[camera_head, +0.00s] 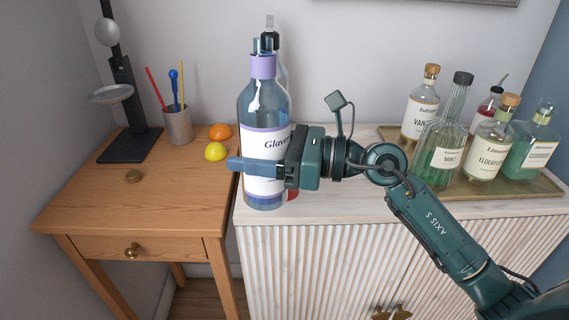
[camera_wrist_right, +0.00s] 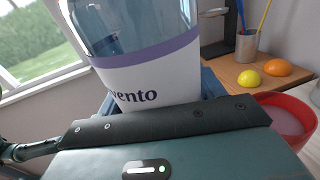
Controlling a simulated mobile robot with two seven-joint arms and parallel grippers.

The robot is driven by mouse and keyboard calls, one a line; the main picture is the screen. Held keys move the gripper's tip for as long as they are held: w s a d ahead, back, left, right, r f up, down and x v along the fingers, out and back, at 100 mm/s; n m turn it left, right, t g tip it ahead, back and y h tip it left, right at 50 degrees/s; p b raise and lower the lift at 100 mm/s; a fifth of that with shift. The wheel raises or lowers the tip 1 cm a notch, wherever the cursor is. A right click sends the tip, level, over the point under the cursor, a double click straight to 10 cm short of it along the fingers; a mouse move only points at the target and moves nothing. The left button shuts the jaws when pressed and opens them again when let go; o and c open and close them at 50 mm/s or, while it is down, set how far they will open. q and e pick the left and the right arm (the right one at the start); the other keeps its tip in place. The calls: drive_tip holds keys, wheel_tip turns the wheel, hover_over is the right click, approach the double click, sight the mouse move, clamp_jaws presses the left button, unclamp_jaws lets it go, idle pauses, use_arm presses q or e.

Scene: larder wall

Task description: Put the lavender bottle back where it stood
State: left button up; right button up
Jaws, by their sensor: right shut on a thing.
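The lavender bottle (camera_head: 262,110) is a large blue-tinted bottle with a lavender neck band and a white label edged in lavender. It stands upright in my right gripper (camera_head: 258,166), whose jaws are shut on its label. In the head view it is at the left end of the white cabinet (camera_head: 330,215); I cannot tell whether its base touches anything. In the right wrist view the bottle (camera_wrist_right: 150,60) fills the upper middle, its label partly reading "vento". My left gripper is not in view.
A second bottle (camera_head: 271,32) is mostly hidden behind it. A red bowl (camera_wrist_right: 296,112) is close by. A tray (camera_head: 470,185) at right holds several bottles. The wooden desk (camera_head: 110,195) at left carries a lemon (camera_head: 215,152), an orange (camera_head: 220,131), a pen cup (camera_head: 178,126) and a dark stand (camera_head: 130,145).

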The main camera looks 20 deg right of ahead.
drive_tip(key=shift+w+r+n, duration=0.1)
drive_tip(key=shift+r+n, duration=0.2)
drive_tip(key=shift+r, duration=0.3)
